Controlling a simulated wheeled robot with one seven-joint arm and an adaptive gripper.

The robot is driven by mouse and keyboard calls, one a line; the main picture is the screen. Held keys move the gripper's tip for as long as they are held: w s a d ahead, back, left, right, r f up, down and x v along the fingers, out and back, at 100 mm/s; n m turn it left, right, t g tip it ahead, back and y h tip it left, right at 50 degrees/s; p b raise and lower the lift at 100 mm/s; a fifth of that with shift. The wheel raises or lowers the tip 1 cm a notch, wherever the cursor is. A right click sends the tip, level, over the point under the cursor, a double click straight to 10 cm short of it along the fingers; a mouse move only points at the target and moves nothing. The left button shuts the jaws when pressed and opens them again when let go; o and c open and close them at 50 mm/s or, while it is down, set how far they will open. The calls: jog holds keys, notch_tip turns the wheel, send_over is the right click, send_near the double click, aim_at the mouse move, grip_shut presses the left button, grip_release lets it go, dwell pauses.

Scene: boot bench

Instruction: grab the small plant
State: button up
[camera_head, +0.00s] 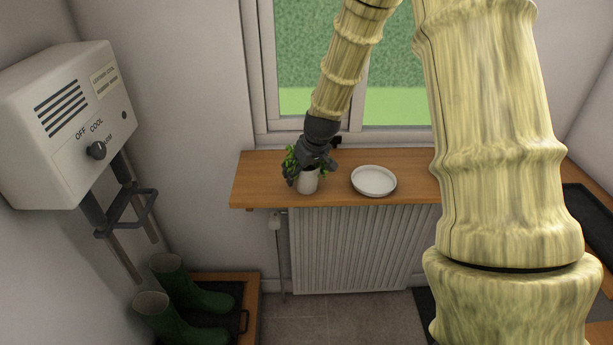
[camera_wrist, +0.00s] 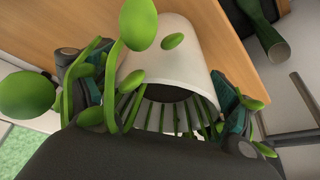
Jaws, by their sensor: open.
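The small plant has green leaves and a white pot (camera_head: 308,182), and it stands on the wooden sill shelf below the window. My gripper (camera_head: 304,172) is over it from above, hiding much of the leaves. In the wrist view the white pot (camera_wrist: 178,55) lies between the two open fingers (camera_wrist: 160,95), one on each side, with green stems and round leaves around them. Some leaves overlap the fingers. I cannot tell whether the fingers touch the pot.
A white saucer (camera_head: 373,181) sits on the wooden shelf (camera_head: 258,178) to the right of the pot. A radiator (camera_head: 350,245) is below. Green boots (camera_head: 180,300) stand on a tray at lower left.

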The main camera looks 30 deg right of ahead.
jog(key=shift+w+f, duration=0.1)
jog(key=shift+f, duration=0.05)
jog(key=shift+c, duration=0.5)
jog(key=c, duration=1.2)
